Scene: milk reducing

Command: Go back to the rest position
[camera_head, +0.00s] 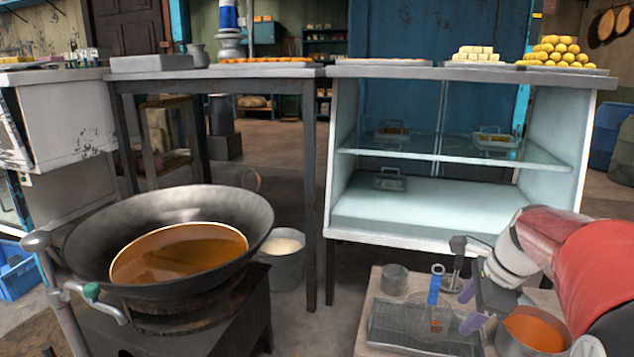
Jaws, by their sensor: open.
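My gripper (470,307) is at the lower right, at the end of my red and white arm. Its two purple-tipped fingers are apart, with nothing seen between them. It is over the low table (372,318). Just left of the fingers, a tool with a blue handle (435,284) stands upright, its lower end over a grey tray (390,328). The fingers look apart from the handle, though the depth between them is hard to judge.
A pot of orange liquid (534,333) stands right of my gripper, close under my arm. A grey cup (394,279) is behind the tray. A large black wok (205,205) stands left, a bucket (283,268) beyond it. A glass-shelved cabinet (560,205) stands behind the low table.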

